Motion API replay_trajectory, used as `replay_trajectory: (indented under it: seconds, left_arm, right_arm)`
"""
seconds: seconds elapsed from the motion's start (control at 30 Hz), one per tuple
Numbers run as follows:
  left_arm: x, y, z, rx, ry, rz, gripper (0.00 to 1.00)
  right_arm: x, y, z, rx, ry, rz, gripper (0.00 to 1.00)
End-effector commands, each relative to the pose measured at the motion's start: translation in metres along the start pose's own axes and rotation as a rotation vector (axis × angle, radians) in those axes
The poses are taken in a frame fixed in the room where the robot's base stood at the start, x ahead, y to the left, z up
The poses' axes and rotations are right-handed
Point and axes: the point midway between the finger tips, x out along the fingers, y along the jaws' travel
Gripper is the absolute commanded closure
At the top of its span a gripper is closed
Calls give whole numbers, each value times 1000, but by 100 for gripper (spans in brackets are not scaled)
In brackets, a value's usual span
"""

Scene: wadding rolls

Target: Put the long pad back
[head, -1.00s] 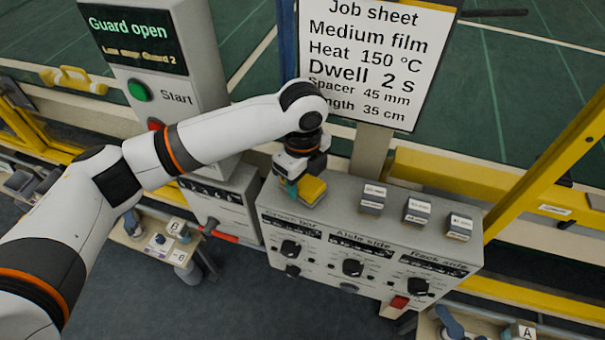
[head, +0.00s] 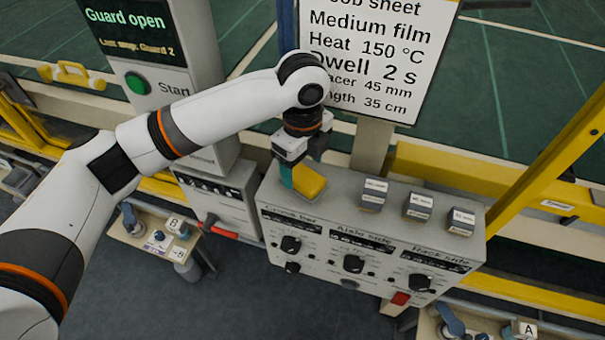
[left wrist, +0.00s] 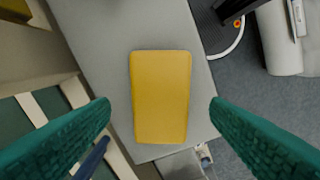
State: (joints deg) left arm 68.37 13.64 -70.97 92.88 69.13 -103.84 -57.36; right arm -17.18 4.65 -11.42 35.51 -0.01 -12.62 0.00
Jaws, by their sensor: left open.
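A yellow pad (head: 310,183) lies on the left end of the grey control box's top. In the left wrist view the yellow pad (left wrist: 160,97) shows as a long rectangle with rounded corners, lying between the fingers in the picture. My left gripper (head: 297,183) is over that end of the box, pointing down. In the left wrist view its green fingers (left wrist: 160,125) are wide apart with a gap on both sides of the pad. Nothing is held. My right gripper is not in view.
The grey control box (head: 330,205) carries several dark knobs on its front. Small labelled blocks (head: 418,205) stand along its top to the right. A job sheet (head: 375,55) rises behind. A Start post (head: 185,100) stands at the left.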

Motion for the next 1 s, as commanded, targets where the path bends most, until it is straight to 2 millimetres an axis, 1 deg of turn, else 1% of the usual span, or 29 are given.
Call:
replay_trajectory:
  seconds: [0.03,0.2,0.3,0.4,0.5,0.6,1.0]
  left_arm:
    - [-10,1,0,1,1,6,29]
    - [-47,1,0,1,1,4,29]
    - [-64,0,0,1,1,3,29]
    - [-77,1,0,0,1,1,29]
    - [-84,0,0,-1,-1,0,29]
    - [-87,0,0,-1,-1,0,29]
    - [-86,0,0,0,-1,-1,29]
  right_arm:
    - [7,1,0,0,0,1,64]
    - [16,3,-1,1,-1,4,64]
    - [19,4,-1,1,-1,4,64]
    - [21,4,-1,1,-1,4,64]
    - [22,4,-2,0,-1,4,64]
    - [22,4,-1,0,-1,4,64]
    - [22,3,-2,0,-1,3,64]
